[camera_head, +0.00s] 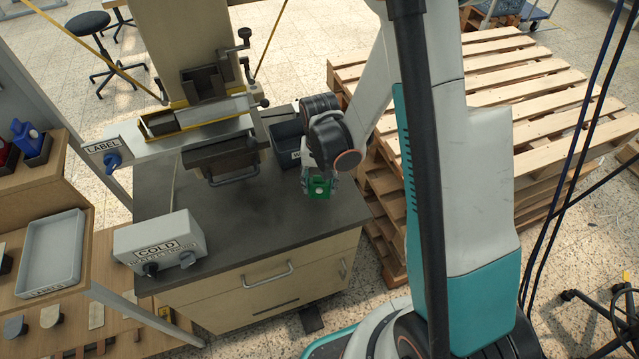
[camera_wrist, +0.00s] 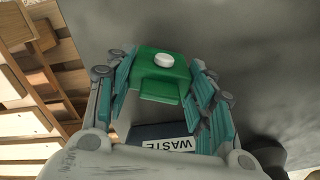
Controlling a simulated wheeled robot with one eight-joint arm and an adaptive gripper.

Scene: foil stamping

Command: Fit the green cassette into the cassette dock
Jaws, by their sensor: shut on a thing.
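The green cassette (camera_head: 318,189) with a round white knob is held in my gripper (camera_head: 320,182), above the right part of the dark worktop. In the wrist view the teal fingers stand on both sides of the green cassette (camera_wrist: 161,72), shut on it. A dark open-topped holder (camera_head: 204,83) on the front of the press column looks like the cassette dock. It appears empty, up and to the left of my gripper, well apart from the cassette.
A dark waste bin (camera_head: 286,146) stands behind my gripper. The press with its LABEL arm (camera_head: 104,146) spans the back of the worktop. A COLD control box (camera_head: 160,242) sits at front left. The worktop's middle (camera_head: 250,210) is clear. Pallets (camera_head: 500,110) stand right.

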